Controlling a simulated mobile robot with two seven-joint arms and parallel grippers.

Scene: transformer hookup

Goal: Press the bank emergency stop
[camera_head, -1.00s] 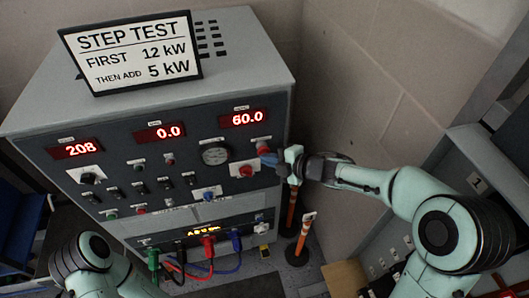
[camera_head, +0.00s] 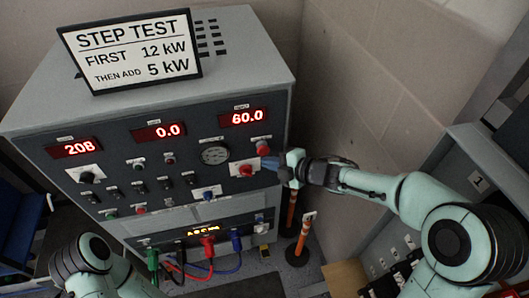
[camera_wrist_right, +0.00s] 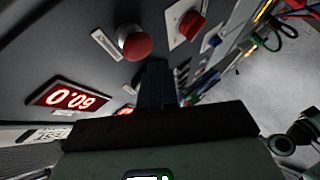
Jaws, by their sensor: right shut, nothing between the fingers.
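The load bank (camera_head: 215,217) has a dark front panel with red displays reading 208, 0.0 and 60.0. A red mushroom button (camera_head: 262,147), apparently the emergency stop, is at the panel's right, below the 60.0 display. It shows large in the right wrist view (camera_wrist_right: 135,43), with a small unreadable label beside it. My right gripper (camera_head: 268,162) is shut and empty at the panel's right edge, just below the button. In the wrist view its dark fingers (camera_wrist_right: 155,82) point toward the panel beside the button; contact cannot be told. My left gripper is outside the picture.
A red knob on a white plate (camera_head: 245,169) sits close below the button and also shows in the wrist view (camera_wrist_right: 188,26). Coloured cables (camera_head: 208,257) plug in low on the front. An orange post (camera_head: 300,238) stands at the right, near the wall.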

